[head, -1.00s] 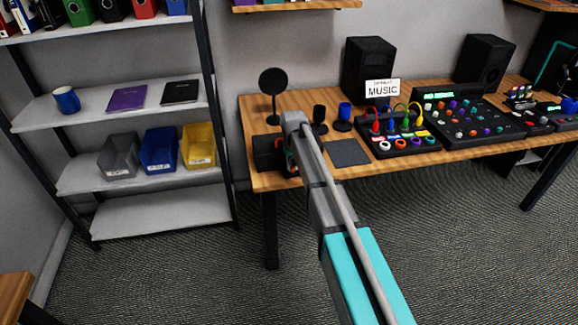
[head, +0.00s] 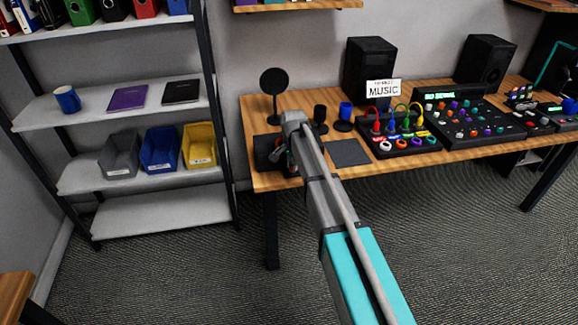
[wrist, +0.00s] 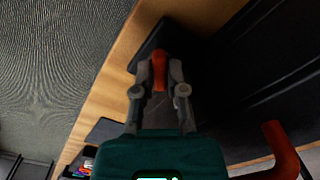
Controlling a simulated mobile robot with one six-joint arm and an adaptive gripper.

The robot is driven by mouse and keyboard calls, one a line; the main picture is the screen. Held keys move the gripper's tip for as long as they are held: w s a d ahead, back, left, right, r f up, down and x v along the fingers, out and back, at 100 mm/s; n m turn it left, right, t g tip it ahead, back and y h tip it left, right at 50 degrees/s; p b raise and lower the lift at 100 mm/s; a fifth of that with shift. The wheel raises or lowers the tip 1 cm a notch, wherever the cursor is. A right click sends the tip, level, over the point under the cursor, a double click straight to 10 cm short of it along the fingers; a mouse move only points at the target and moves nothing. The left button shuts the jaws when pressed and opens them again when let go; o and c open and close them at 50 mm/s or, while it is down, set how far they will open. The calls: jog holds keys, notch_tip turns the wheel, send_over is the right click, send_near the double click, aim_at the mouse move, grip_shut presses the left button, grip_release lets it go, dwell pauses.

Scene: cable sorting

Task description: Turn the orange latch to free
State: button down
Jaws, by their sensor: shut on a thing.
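The orange latch (wrist: 160,70) is in the wrist view, upright between the fingertips of my gripper (wrist: 160,80). Both fingers are closed on it from the left and right. The latch is at a black box (wrist: 155,42) on the table edge; how far it is turned I cannot tell. In the head view the black box (head: 266,150) stands at the table's left front corner. There my arm covers most of my gripper and the latch.
A red-orange bent handle or tube (wrist: 283,150) stands at the lower right of the wrist view. On the wooden table (head: 262,180) are a dark pad (head: 348,153), a cable panel (head: 400,147), a mixer (head: 472,122) and speakers. A shelf stands at the left.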

jog(key=m, duration=0.4)
jog(key=shift+s+d+m, duration=0.1)
jog(key=shift+s+m, duration=0.1)
jog(key=shift+m, duration=0.1)
jog(key=shift+d+f+m, duration=0.1)
jog(key=shift+m, duration=1.5)
jog(key=c, duration=0.7)
grip_release()
jog(key=shift+w, duration=0.1)
jog(key=shift+w, duration=0.15)
jog(key=shift+r, duration=0.25)
